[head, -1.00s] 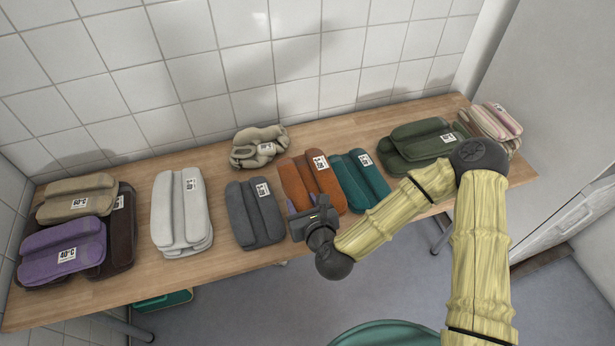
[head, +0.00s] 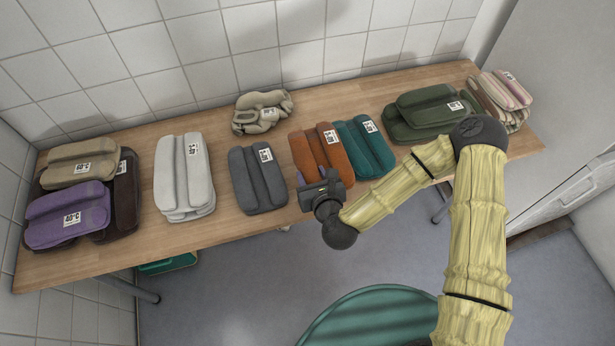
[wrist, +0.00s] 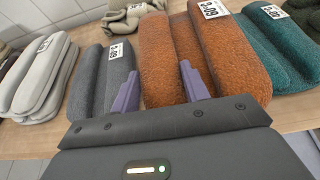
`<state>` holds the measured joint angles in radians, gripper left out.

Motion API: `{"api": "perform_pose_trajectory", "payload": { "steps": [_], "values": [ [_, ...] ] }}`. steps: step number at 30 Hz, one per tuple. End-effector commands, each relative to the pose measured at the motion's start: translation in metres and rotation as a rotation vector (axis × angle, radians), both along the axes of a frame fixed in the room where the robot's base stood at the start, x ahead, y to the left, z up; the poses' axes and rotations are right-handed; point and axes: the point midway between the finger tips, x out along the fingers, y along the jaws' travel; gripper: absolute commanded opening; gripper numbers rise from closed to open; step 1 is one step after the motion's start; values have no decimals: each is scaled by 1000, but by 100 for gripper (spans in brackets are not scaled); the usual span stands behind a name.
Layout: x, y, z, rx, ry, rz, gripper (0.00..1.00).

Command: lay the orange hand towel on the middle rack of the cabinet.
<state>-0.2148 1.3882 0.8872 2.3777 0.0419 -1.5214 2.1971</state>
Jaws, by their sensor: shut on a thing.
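The orange hand towel (head: 338,156) is a folded, tagged bundle on the wooden table, between a dark grey towel and a teal towel. In the wrist view the orange towel (wrist: 232,50) fills the space ahead of my gripper. My gripper (head: 311,174) is at the towel's near end, low over the table's front edge. In the wrist view its purple fingers (wrist: 158,78) are shut on the near left part of the towel. The exact contact is partly hidden. I cannot identify the cabinet's middle rack in these views.
The dark grey towel (head: 258,182) and teal towel (head: 366,150) lie close on either side. Other folded towels, including a white stack (head: 183,178) and a purple one (head: 66,217), line the table (head: 225,225). A tiled wall stands behind. A large pale unit (head: 560,90) stands at right.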

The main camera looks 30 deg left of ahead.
Motion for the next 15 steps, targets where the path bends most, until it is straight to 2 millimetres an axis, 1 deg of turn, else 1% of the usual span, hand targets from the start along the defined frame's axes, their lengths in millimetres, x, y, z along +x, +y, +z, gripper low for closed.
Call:
{"api": "perform_pose_trajectory", "payload": {
  "steps": [1,4,13,15],
  "values": [
    [-1,0,-9,0,0,1,13],
    [0,1,-20,0,-1,1,13],
    [0,0,-22,2,-1,0,13],
    [0,0,-25,2,-1,0,13]
  ]
}}
